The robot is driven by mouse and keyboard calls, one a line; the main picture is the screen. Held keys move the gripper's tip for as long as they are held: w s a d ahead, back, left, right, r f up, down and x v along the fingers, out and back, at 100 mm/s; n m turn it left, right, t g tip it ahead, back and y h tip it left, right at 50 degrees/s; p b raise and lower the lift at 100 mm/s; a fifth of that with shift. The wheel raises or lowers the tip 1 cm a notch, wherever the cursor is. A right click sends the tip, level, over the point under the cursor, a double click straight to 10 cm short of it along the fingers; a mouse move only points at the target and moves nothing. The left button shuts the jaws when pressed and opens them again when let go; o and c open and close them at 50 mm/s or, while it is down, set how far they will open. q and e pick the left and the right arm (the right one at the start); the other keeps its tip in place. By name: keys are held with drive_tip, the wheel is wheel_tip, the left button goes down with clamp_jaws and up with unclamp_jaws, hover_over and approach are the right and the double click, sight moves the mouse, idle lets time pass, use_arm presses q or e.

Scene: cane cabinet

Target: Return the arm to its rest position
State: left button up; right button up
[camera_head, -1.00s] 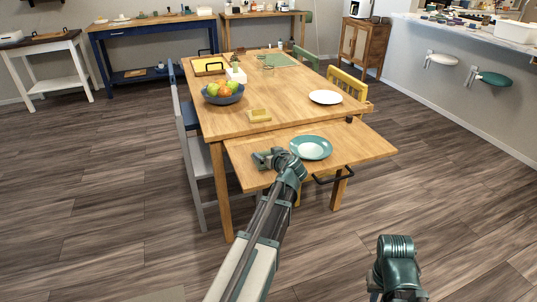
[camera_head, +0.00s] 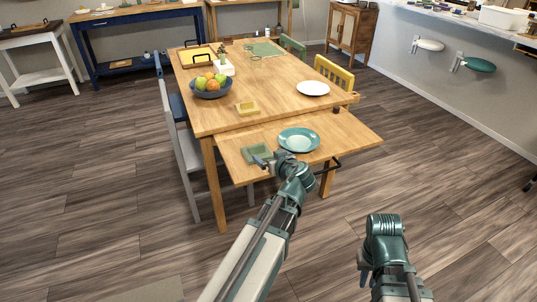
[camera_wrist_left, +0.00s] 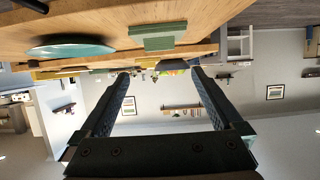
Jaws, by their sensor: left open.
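My left arm (camera_head: 270,225) reaches from the bottom toward the table's lower pull-out leaf (camera_head: 335,140). My left gripper (camera_wrist_left: 159,75) is open in the left wrist view, with nothing between its fingers. In the head view its tip is beside a small green square dish (camera_head: 257,153), mostly hidden by the wrist. A teal plate (camera_head: 298,139) lies on the leaf just right of the dish. The wrist view is upside down and shows the dish (camera_wrist_left: 158,36) and plate (camera_wrist_left: 70,48) beyond the fingers. My right arm (camera_head: 385,240) is at the lower right; its fingers cannot be made out.
A grey chair (camera_head: 190,150) stands at the left side. A black handle (camera_head: 328,167) sticks out from the leaf. The floor in front is clear.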

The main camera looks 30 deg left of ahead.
idle(0.3)
use_arm(q)
drive_tip(key=s+d+r+m+g+h+p, duration=0.2)
drive_tip(key=s+d+p, duration=0.4)
drive_tip(key=d, duration=0.3)
drive_tip(key=s+d+r+m+g+h+p, duration=0.3)
drive_tip(key=s+d+m+g+h+p, duration=0.1)
drive_tip(key=s+d+m+p, duration=0.3)
drive_tip(key=s+d+r+m+g+h+p, duration=0.2)
drive_tip(key=s+d+p, duration=0.5)
drive_tip(key=d, duration=0.4)
drive_tip(key=m+g+h, duration=0.1)
drive_tip(key=m, duration=0.1)
drive_tip(key=shift+s+d+r+m+p, duration=0.15)
drive_tip(key=shift+d+m+p, duration=0.1)
drive_tip(key=shift+m+p, duration=0.15)
